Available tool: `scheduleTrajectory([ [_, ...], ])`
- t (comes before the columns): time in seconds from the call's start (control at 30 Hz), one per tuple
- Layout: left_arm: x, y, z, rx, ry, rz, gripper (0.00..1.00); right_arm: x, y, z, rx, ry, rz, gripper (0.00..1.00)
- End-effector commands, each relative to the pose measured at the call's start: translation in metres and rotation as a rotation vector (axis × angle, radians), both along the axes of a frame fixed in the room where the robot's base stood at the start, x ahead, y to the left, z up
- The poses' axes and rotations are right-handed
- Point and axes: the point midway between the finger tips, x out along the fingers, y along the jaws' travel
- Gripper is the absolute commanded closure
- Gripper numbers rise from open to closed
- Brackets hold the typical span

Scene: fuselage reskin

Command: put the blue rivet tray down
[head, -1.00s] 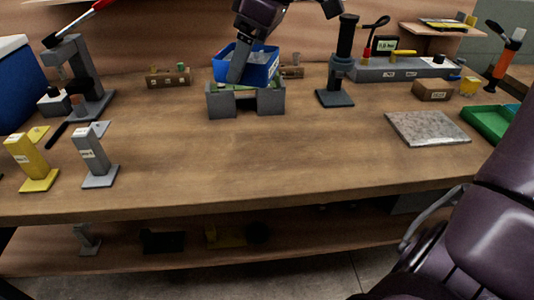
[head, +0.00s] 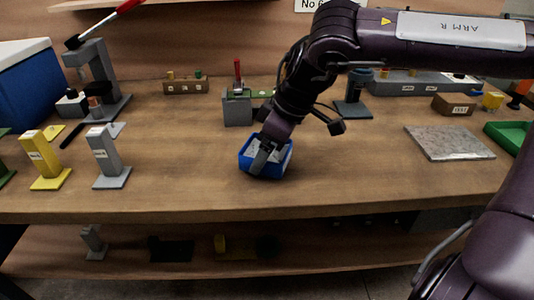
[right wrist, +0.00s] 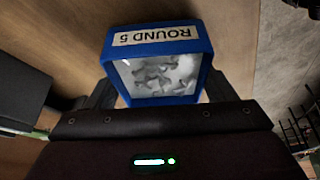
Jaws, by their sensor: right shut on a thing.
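The blue rivet tray (head: 274,173) is over the middle of the workbench (head: 190,190), towards its front edge. My right gripper (head: 265,150) is shut on the tray and reaches it from above. The tray looks slightly tilted in the head view, and I cannot tell whether its bottom touches the bench. In the right wrist view the tray (right wrist: 205,62) shows a "ROUND 5" label and several small pale rivets inside. My left gripper is not in view.
A grey fixture (head: 237,111) with a green top stands behind the tray, partly hidden by my right arm. Grey (head: 107,158) and yellow (head: 42,160) stands are at left. A speckled slab (head: 449,143) lies at right. Bench around the tray is clear.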

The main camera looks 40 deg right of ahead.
Motion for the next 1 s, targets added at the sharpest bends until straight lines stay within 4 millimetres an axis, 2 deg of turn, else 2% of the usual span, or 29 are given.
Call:
scheduleTrajectory([
  [0.03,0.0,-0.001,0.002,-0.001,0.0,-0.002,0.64,0.0,0.0,-0.008,0.001,0.001,0.001,0.51],
  [0.1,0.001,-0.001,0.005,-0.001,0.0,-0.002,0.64,0.0,0.0,-0.011,0.001,-0.002,0.0,0.51],
  [0.5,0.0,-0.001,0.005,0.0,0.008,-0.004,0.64,0.0,0.0,-0.014,0.0,-0.002,0.0,0.51],
  [0.53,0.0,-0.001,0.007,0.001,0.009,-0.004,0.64,0.0,0.0,-0.014,0.001,-0.001,0.0,0.22],
  [0.7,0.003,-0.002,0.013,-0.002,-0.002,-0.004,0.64,0.0,0.0,-0.014,0.001,-0.001,0.0,0.01],
  [1.0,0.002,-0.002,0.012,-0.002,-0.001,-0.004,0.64,0.0,0.0,-0.012,0.001,-0.001,0.0,0.01],
])
